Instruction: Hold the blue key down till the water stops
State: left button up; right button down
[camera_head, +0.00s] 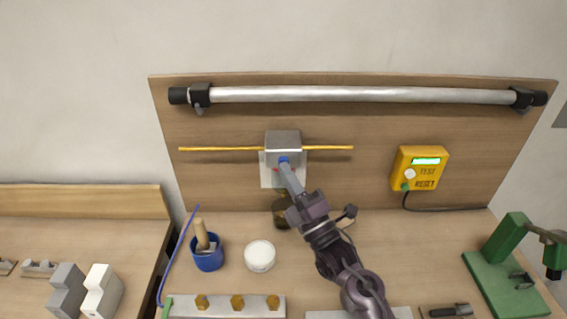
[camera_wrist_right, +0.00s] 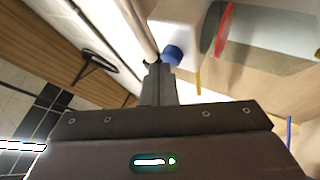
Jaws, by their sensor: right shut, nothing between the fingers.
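The blue key (camera_head: 283,160) sits on the front of a grey metal box (camera_head: 283,139) on the wooden wall board. It also shows in the right wrist view (camera_wrist_right: 172,55). A red part (camera_head: 275,170) shows just below it, mostly behind my fingers. My right gripper (camera_head: 286,168) is shut and empty, its fingertips right at the blue key; whether they touch it or press it I cannot tell. In the wrist view the fingertips (camera_wrist_right: 152,64) are just left of the key. A dark brown cup (camera_head: 282,213) stands below the box, partly hidden by my gripper. I cannot make out any water.
Yellow pipes (camera_head: 220,149) run out both sides of the box, under a long silver tube (camera_head: 360,95). A yellow TEST/RESET unit (camera_head: 419,168) is at right. A blue pot (camera_head: 208,257), a white jar (camera_head: 260,256) and a green stand (camera_head: 500,262) are on the bench.

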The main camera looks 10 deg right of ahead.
jog(key=shift+s+a, duration=0.1)
jog(key=shift+s, duration=0.5)
jog(key=shift+s+a+p, duration=0.25)
jog(key=shift+s+p, duration=0.05)
jog(key=shift+s, duration=0.95)
jog(key=shift+s+a+p, duration=0.25)
jog(key=shift+s, duration=0.95)
jog(key=shift+r, duration=0.1)
